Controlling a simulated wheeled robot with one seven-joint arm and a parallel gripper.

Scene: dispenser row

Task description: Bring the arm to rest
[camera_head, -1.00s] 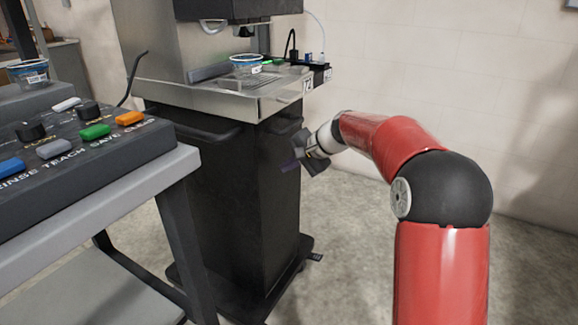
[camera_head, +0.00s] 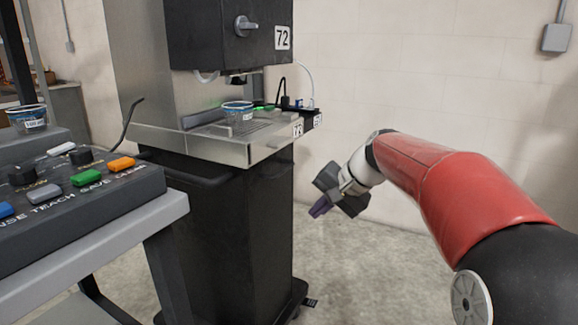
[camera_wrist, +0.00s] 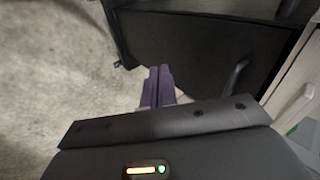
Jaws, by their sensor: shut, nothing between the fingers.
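My gripper (camera_head: 320,207) hangs in free air to the right of the black dispenser cabinet, below the level of its metal tray. Its purple fingers point down and left. In the wrist view the two purple fingers (camera_wrist: 158,88) are side by side, shut and empty. My red arm (camera_head: 440,190) reaches in from the lower right of the head view, bent at the wrist.
A dispenser on a black cabinet (camera_head: 230,230) has a steel tray (camera_head: 200,148) holding a blue-rimmed cup (camera_head: 238,112). At left, a button panel (camera_head: 75,200) sits on a grey cart (camera_head: 130,225), with another cup (camera_head: 30,119) behind. Floor (camera_head: 375,275) right of the cabinet is clear.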

